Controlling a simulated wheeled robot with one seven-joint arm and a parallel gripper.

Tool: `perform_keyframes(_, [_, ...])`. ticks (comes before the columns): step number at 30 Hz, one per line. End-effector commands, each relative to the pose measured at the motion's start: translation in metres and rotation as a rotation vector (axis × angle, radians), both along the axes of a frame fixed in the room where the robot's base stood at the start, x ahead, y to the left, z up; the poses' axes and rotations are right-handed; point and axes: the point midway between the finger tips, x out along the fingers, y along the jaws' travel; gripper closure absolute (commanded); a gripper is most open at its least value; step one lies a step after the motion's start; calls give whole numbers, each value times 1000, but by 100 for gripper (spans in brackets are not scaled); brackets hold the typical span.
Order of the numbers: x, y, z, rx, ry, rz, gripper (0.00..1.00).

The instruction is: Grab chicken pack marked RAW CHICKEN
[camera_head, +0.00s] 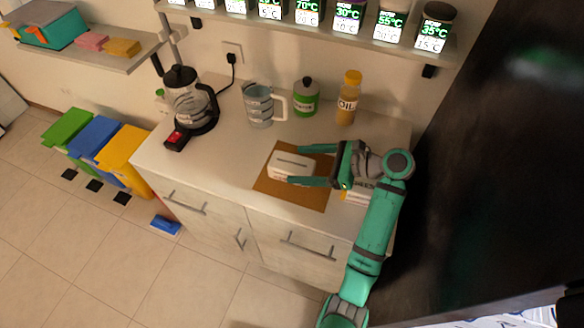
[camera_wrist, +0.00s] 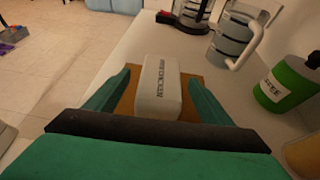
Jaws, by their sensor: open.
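A white pack (camera_head: 291,166) with dark lettering lies on a brown board (camera_head: 312,196) on the counter. It also shows in the wrist view (camera_wrist: 158,95), where the lettering runs along its top but is too blurred to read fully. My gripper (camera_head: 289,165) is open, with one green finger on each side of the pack. In the wrist view the fingers (camera_wrist: 158,92) stand apart from the pack, with brown board showing in the gaps. The near end of the pack is close to the palm.
A kettle-like glass jug (camera_head: 189,104), a measuring jug (camera_head: 260,103), a green jar (camera_head: 305,97) and an oil bottle (camera_head: 348,98) stand behind the board. A shelf (camera_head: 280,20) with several spice dispensers hangs above. A dark tall surface (camera_head: 480,150) stands at the right.

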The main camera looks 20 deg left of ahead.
Motion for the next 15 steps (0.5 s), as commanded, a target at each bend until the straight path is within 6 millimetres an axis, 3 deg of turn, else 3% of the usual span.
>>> perform_keyframes(7, [0,31,-14,1,1,2,25])
perform_keyframes(15, [0,35,-16,1,-1,-1,25])
